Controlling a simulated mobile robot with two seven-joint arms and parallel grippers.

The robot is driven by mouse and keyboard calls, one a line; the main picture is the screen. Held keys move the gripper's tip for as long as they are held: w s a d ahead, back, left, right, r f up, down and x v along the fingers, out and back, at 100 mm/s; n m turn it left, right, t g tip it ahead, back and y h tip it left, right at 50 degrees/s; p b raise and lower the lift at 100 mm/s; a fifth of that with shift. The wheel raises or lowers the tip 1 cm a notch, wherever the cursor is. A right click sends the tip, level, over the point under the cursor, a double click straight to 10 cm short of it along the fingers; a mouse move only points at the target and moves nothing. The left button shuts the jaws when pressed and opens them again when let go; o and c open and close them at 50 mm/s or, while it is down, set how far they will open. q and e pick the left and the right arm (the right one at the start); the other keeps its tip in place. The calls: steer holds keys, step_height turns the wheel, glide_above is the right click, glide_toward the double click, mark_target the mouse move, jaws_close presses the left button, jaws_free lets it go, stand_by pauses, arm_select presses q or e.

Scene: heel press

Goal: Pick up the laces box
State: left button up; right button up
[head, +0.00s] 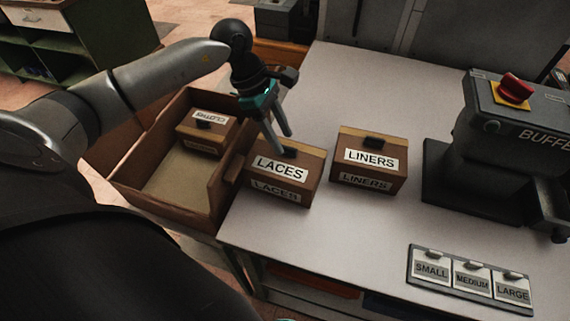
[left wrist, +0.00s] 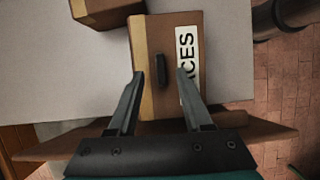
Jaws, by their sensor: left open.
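The laces box (head: 279,181) is a brown box labelled LACES, standing on the table beside the open crate. It has a small dark handle on top. My left gripper (head: 281,143) is open above the laces box, its fingers pointing down at the top near the handle. In the left wrist view, the laces box (left wrist: 165,45) lies ahead of the open fingertips (left wrist: 160,73), with its dark handle (left wrist: 160,69) between them. Nothing is held. My right gripper is not in view.
A liners box (head: 368,160) stands just right on the table (head: 300,225). An open wooden crate (head: 215,185) holding a cloths box (head: 206,131) is at left. A buffer machine (head: 500,130) and a size-label panel (head: 470,278) are at right.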

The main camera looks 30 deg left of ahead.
arm_select(q)
steer(key=shift+x, duration=0.95)
jaws_close()
stand_by(0.7)
